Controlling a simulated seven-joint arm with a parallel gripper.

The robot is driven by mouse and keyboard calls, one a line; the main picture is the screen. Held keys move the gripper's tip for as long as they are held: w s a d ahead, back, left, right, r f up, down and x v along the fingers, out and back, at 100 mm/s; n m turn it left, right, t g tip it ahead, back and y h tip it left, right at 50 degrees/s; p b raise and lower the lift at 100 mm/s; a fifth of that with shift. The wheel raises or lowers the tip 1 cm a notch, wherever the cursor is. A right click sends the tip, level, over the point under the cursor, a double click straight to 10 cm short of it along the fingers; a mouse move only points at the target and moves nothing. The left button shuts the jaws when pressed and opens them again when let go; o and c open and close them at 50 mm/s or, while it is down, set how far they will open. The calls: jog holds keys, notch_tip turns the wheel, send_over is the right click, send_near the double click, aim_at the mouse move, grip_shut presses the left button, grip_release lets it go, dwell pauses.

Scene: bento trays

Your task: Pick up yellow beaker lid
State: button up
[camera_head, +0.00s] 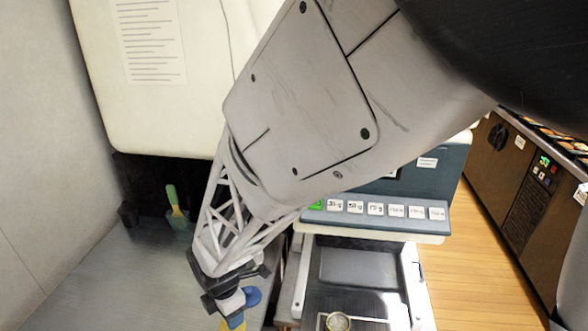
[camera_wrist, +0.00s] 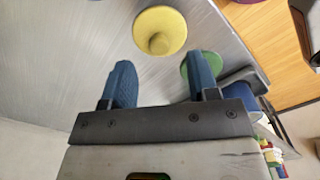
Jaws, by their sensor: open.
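The yellow lid (camera_wrist: 160,25) is a round, shallow cone-like piece on the grey metal counter in the wrist view. It lies just beyond my gripper (camera_wrist: 160,65), whose two blue fingers are open with nothing between them. In the head view my gripper (camera_head: 226,303) is low over the counter, and a yellow piece (camera_head: 237,323) shows partly below it, the rest hidden by the gripper.
A green round piece (camera_wrist: 203,62) lies close behind the right finger. A green-handled tool (camera_head: 175,210) stands at the back. A machine with a button row (camera_head: 375,209) is to the right. The counter's left is clear.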

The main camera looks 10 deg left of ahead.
jog(key=shift+f, duration=2.3)
jog(key=c, duration=1)
jog(key=shift+r, duration=0.2)
jog(key=shift+r, duration=0.85)
jog(key=shift+s+d+r, duration=0.15)
jog(key=shift+d+r, duration=0.05)
jog(key=shift+r, duration=0.6)
jog(key=s+d, duration=0.3)
jog(key=s+d+r, duration=0.1)
jog(key=s+d, duration=0.6)
jog(key=d, duration=0.1)
jog(key=shift+s+r, duration=0.15)
jog(key=shift+s, duration=0.2)
